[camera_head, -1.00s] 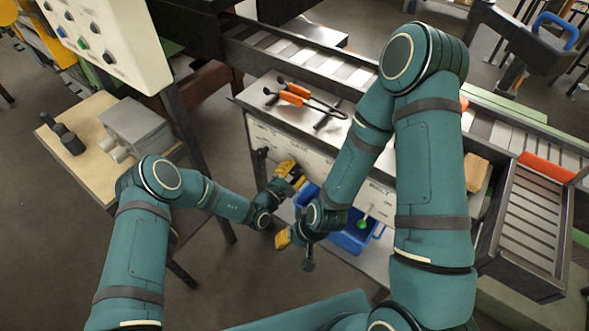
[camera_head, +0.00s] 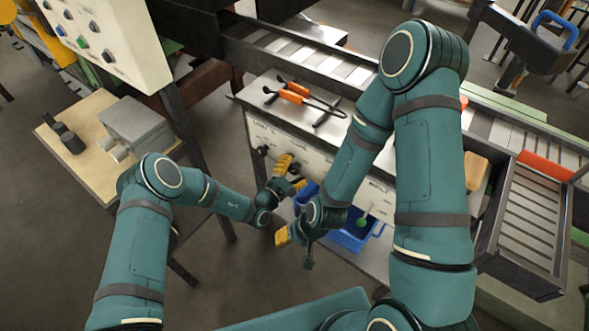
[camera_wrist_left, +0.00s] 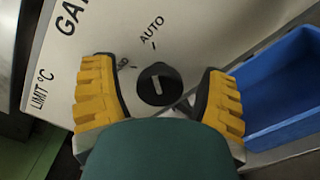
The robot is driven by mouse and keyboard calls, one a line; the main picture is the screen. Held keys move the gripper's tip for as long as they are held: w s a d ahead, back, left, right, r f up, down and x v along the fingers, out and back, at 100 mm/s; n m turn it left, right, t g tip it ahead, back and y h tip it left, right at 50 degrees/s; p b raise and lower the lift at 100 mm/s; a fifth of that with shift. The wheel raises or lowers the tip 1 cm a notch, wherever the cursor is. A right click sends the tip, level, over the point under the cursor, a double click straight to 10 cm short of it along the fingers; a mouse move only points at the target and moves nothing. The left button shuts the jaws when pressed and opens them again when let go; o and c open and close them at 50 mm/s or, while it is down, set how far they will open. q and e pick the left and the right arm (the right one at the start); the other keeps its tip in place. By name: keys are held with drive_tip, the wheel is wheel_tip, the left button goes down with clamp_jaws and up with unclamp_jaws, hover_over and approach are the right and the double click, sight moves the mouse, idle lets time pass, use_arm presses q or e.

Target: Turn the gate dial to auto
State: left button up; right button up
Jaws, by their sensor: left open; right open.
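The gate dial (camera_wrist_left: 157,84) is a black round knob with a white mark, on a white panel (camera_wrist_left: 190,45). "AUTO" is printed above it, and a label ending in "ND" is to its upper left, partly covered by a finger. The white mark runs roughly up and down the picture; I cannot tell which end is the pointer. My left gripper (camera_wrist_left: 160,98) is open, with a yellow finger on each side of the dial and gaps to both. In the head view my left gripper (camera_head: 291,174) is at the panel front. My right gripper (camera_head: 292,240) is open and empty, lower down.
Another black knob (camera_head: 262,150) is on the panel left of my left gripper. A blue bin (camera_head: 352,236) stands below the panel, close to the right finger in the wrist view. Orange-handled tongs (camera_head: 292,94) lie on top. A side table (camera_head: 62,133) stands at left.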

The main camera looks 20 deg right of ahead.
use_arm(q)
drive_tip(key=v, duration=1.2)
drive_tip(key=shift+s, duration=0.1)
